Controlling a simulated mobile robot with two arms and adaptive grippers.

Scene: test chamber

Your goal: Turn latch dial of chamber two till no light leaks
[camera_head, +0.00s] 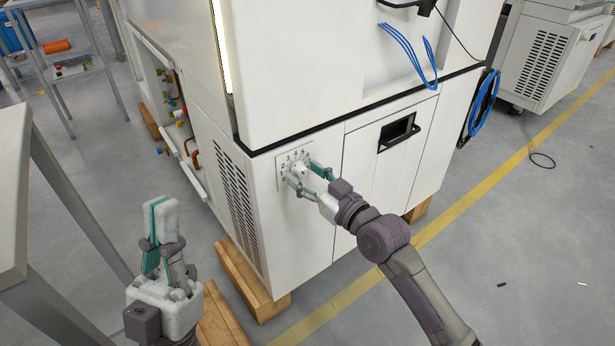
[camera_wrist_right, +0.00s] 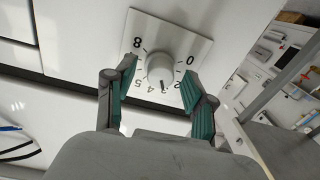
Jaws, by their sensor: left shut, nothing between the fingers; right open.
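My right gripper (camera_head: 309,170) is at the dial. In the right wrist view its open fingers (camera_wrist_right: 158,76) stand on either side of the knob, with gaps showing. I cannot tell the exact pointer setting. A bright strip of light (camera_head: 221,45) shows along the chamber's upper left edge. My left gripper (camera_head: 160,208) is shut and empty, away from the chamber.
A handled recess (camera_head: 398,132) is right of the dial. Blue cables (camera_head: 410,52) hang above, and a blue coil (camera_head: 481,105) is at the right side. Wooden blocks (camera_head: 248,280) lie under the chamber. A table (camera_head: 14,190) stands at the left. Floor at right is mostly clear.

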